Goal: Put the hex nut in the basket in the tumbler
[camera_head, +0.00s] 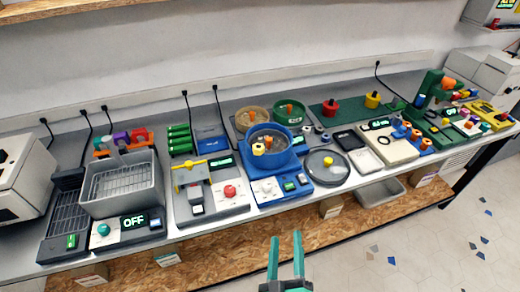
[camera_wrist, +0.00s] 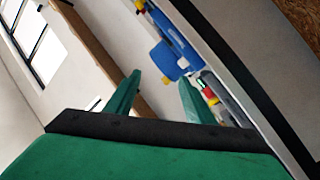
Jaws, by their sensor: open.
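My gripper (camera_head: 286,245) is open and empty in front of the bench's front edge, below the blue machine in the picture. Its two green fingers also show apart in the wrist view (camera_wrist: 160,88). A grey wire-bottomed basket (camera_head: 98,207) sits at the left of the bench, on a unit whose display reads OFF. I cannot make out a hex nut in it. The tumbler appears to be the blue machine (camera_head: 292,160) with an open round bowl at mid-bench. Small yellow and orange pieces show in the bowl.
A grey machine (camera_head: 203,187) with a red knob stands between basket and tumbler. Two more bowls (camera_head: 251,118) (camera_head: 288,112) stand behind. The floor in front is clear.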

